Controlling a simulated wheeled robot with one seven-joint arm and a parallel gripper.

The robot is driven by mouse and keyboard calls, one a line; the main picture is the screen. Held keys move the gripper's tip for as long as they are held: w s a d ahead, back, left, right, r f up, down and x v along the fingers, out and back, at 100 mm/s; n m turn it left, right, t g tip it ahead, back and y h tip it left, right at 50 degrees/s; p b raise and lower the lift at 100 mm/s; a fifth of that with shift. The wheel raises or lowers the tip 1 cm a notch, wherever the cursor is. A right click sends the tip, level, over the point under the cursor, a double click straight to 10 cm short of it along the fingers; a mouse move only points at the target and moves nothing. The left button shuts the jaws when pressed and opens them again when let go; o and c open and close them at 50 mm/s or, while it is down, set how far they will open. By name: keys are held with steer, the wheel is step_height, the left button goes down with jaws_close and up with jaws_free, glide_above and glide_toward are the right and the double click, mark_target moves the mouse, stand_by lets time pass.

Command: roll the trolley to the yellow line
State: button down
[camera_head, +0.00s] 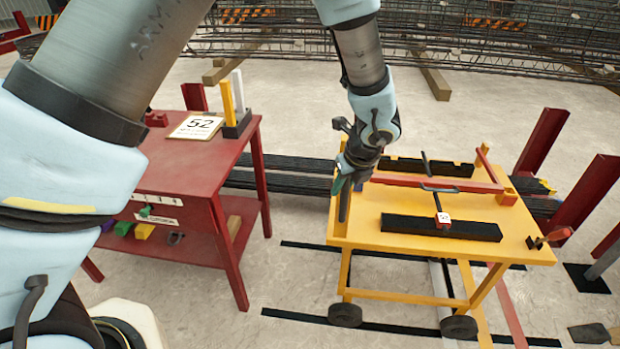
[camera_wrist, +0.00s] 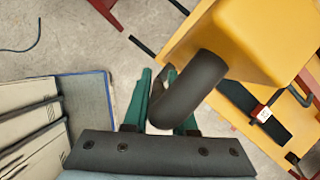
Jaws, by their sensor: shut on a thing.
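The yellow trolley (camera_head: 360,228) stands on the floor right of centre, its black wheels (camera_head: 345,314) showing below. My gripper (camera_head: 352,180) is at the trolley's left end. In the wrist view, its green fingers are shut on the dark curved trolley handle (camera_wrist: 190,88), which joins the yellow trolley body (camera_wrist: 255,40). A yellow strip (camera_head: 484,338) shows on the floor beneath and in front of the trolley, partly hidden by it. I cannot tell how far it runs.
A red table (camera_head: 185,160) with a "52" sign stands left of the trolley. Red posts (camera_head: 543,140) stand at right. Black strips (camera_head: 295,316) and dark bars (camera_head: 285,172) lie on the floor. A trowel (camera_head: 588,333) lies front right. A rebar cage (camera_head: 440,45) spans the back.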

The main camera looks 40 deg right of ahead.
steer(key=s+d+p, duration=0.1)
steer(key=s+d, duration=0.8)
steer(key=d, duration=0.1)
steer(key=shift+s+d, duration=0.25)
steer(key=shift+s, duration=0.1)
steer(key=c, duration=1)
jaws_free()
steer(key=b+v, duration=0.2)
steer(key=v, duration=0.8)
steer(key=shift+r, duration=0.35)
steer(key=shift+s+a, duration=0.1)
steer(key=shift+s, duration=0.05)
